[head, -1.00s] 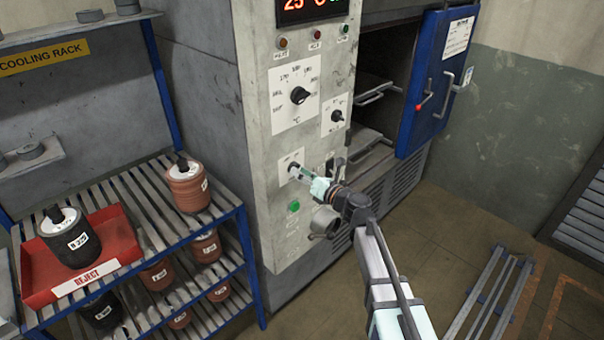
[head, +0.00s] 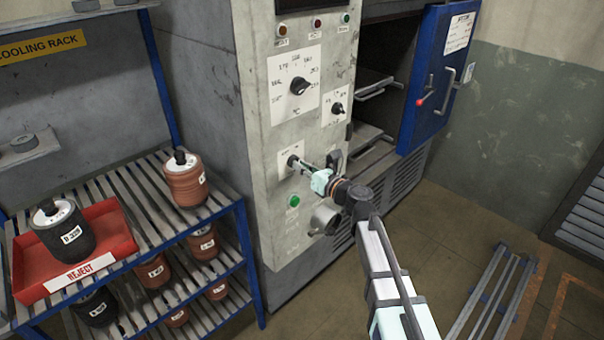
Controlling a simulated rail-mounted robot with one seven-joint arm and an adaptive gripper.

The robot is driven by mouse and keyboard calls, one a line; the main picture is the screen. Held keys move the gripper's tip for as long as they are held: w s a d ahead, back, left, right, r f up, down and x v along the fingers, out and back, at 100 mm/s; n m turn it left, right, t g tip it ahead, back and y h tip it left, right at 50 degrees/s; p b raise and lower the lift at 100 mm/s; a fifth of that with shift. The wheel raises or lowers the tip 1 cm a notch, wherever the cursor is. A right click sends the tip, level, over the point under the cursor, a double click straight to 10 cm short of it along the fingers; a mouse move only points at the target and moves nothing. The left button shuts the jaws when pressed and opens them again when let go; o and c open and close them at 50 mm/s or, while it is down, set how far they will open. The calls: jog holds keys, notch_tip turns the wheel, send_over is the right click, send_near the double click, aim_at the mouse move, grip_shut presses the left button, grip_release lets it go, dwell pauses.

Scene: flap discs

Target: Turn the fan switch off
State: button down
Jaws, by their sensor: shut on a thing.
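The fan switch (head: 292,160) is a small dark knob on a white plate low on the grey oven control panel (head: 285,240). Its lettering is too small to read, and its turned position is hard to tell behind the fingers. My gripper (head: 298,163) reaches in from the lower right with its fingertips at the knob, shut on it. The arm covers part of the panel to the right of the switch.
Above are a large dial (head: 299,87) and a smaller knob (head: 338,108). A green button (head: 293,201) sits below. The blue oven door (head: 437,85) stands open at right. A rack at left holds a red reject tray (head: 112,238) and several discs or rolls.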

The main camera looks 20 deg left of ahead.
jog(key=n+b, duration=0.9)
jog(key=b, duration=0.1)
dwell(0.4)
jog(key=shift+w, duration=0.1)
jog(key=c, duration=1.2)
grip_release()
jog(key=v, duration=1.2)
